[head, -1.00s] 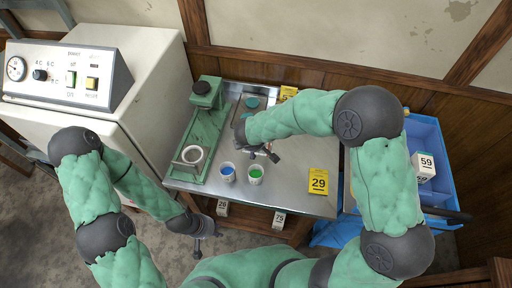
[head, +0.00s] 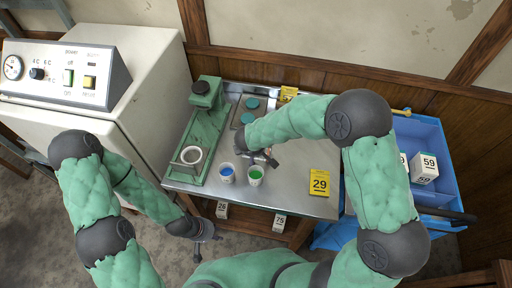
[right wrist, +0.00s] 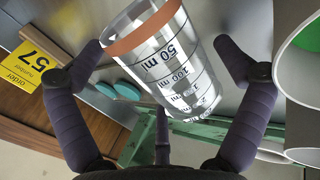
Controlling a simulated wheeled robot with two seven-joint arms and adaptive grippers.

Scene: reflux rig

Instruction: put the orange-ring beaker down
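The orange-ring beaker (right wrist: 168,65) is clear, with black volume marks and an orange band at its rim. In the right wrist view it stands between the spread fingers of my right gripper (right wrist: 160,48). A gap shows on its right side; the left fingertip is close to the orange band, and contact there is unclear. In the head view my right gripper (head: 264,157) is over the metal table, behind two cups, and I cannot make out the beaker there. My left gripper (head: 207,235) is open and empty, low in front of the table.
A blue-filled cup (head: 227,172) and a green-filled cup (head: 255,175) stand near the table's front edge. A green stand (head: 203,145) is at left, teal discs (head: 249,119) behind. A yellow 29 sign (head: 319,183) is at right. A blue crate (head: 437,190) holds numbered boxes.

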